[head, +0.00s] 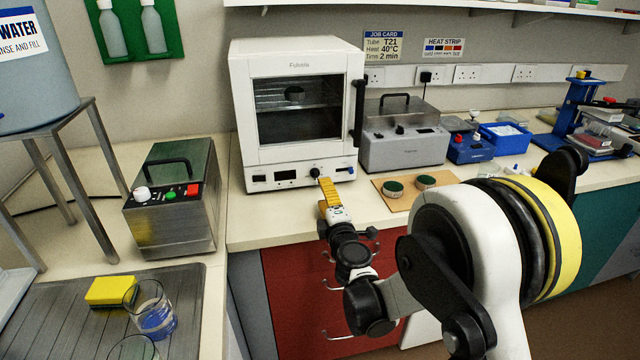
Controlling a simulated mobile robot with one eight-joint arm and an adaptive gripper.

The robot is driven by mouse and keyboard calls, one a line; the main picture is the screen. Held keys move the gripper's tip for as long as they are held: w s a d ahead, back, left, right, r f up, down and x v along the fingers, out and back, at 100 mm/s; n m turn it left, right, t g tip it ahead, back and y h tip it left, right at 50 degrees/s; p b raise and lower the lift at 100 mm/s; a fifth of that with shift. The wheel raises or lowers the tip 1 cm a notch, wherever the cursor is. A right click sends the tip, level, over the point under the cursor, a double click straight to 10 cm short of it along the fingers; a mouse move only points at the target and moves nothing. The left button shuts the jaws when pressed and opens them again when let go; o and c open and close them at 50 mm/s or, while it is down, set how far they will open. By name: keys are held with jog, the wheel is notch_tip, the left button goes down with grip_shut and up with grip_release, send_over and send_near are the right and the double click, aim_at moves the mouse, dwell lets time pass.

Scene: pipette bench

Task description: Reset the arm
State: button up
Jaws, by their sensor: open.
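My arm reaches in from the lower right of the head view, bent at its elbow. My gripper (325,185), with yellow fingers, is at the front of the white oven (300,160), just below and right of a black knob (314,172) on its lower panel. The gripper is open and I see nothing held in it. I cannot tell whether the fingertips touch the oven panel.
A board (390,200) with two green-topped round pieces lies right of my gripper. A grey lidded bath (405,148) and a blue device (468,147) stand behind it. A metal box (172,225) stands left. Red drawers (285,280) with handles lie below the bench edge.

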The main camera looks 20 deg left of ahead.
jog(key=shift+v, duration=1.15)
